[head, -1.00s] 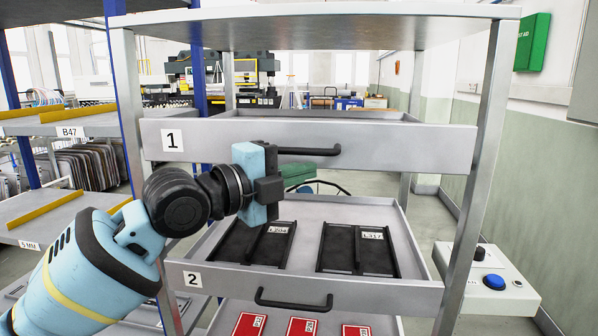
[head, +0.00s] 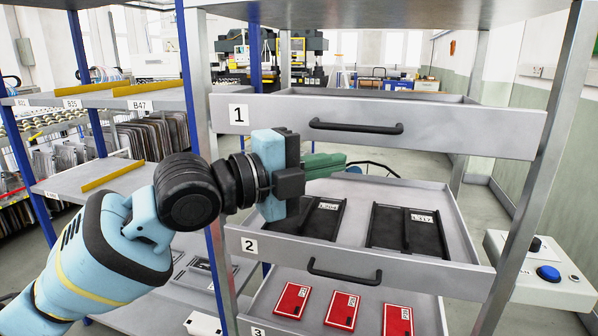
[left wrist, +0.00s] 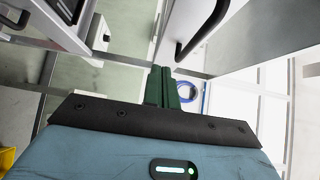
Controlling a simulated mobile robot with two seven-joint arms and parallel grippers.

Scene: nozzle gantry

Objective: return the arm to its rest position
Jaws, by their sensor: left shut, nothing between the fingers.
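My left arm comes in from the left in the head view, light blue with black joints. Its gripper (head: 324,165) is shut and empty, with dark green fingers pointing right. It is in front of the rack, between the fronts of drawer 1 (head: 460,127) and drawer 2 (head: 420,272), left of both handles' right ends. In the left wrist view the two green fingers (left wrist: 162,88) lie side by side with nothing between them. I cannot tell its exact gap from the drawers. My right gripper is in neither view.
Drawer 2 stands pulled out, holding black labelled plates (head: 408,230). Red labelled pieces (head: 342,309) lie in the drawer below. A metal post (head: 200,75) stands behind the arm. A control box with a blue button (head: 548,273) is at right. Shelves (head: 100,182) stand at left.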

